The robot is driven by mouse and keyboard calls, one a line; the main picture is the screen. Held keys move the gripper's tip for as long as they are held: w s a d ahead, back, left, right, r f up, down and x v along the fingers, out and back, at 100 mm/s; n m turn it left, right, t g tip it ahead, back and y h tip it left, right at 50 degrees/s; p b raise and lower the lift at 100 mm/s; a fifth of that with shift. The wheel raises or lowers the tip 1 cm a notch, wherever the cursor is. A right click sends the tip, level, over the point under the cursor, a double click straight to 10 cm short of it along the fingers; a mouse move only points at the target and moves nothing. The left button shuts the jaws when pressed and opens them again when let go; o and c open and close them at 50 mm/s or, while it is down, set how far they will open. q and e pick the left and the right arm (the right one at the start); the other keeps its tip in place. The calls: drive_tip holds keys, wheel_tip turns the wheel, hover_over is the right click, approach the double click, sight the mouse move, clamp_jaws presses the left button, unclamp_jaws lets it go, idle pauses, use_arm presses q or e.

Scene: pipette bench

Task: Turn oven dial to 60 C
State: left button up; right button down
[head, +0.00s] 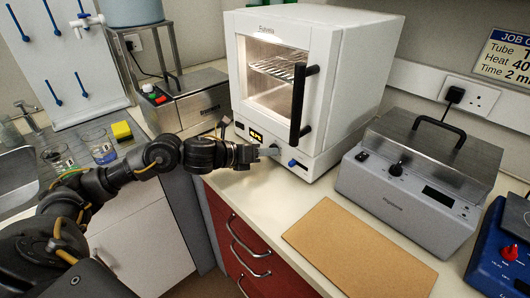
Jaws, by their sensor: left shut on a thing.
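The white oven (338,65) stands on the bench, with a lit chamber behind its windowed door. A small amber readout (256,134) glows low on its front, too small to read surely. My left gripper (266,152) is at the oven's lower front panel, just below the readout. It is shut on what appears to be the oven dial, mostly hidden by the fingers; the dial's marks cannot be read. A blue knob (292,163) sits on the panel just right of the gripper, apart from it. My right gripper is not in view.
The oven's black door handle (299,103) juts out above the gripper. A grey lidded bath (424,171) stands at right, and a brown board (358,253) lies in front. Glass beakers (58,158) stand at left. A partly cut-off wall card (506,58) reads "Heat 40".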

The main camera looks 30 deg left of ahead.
use_arm(q)
drive_tip(key=shift+f, duration=0.1)
drive_tip(key=o, duration=1)
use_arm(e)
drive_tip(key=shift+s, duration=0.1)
use_arm(q)
drive_tip(key=shift+s, duration=0.1)
drive_tip(key=shift+s+a, duration=0.25)
drive_tip(key=b+v, duration=0.3)
drive_tip(key=v, duration=0.5)
drive_tip(key=shift+s+a, duration=0.15)
drive_tip(key=shift+s, duration=0.1)
drive_tip(key=shift+s+a+r, duration=0.2)
drive_tip(key=shift+s+r, duration=0.15)
drive_tip(key=shift+s, duration=0.05)
drive_tip(key=shift+s+r, duration=0.15)
drive_tip(key=shift+r, duration=0.05)
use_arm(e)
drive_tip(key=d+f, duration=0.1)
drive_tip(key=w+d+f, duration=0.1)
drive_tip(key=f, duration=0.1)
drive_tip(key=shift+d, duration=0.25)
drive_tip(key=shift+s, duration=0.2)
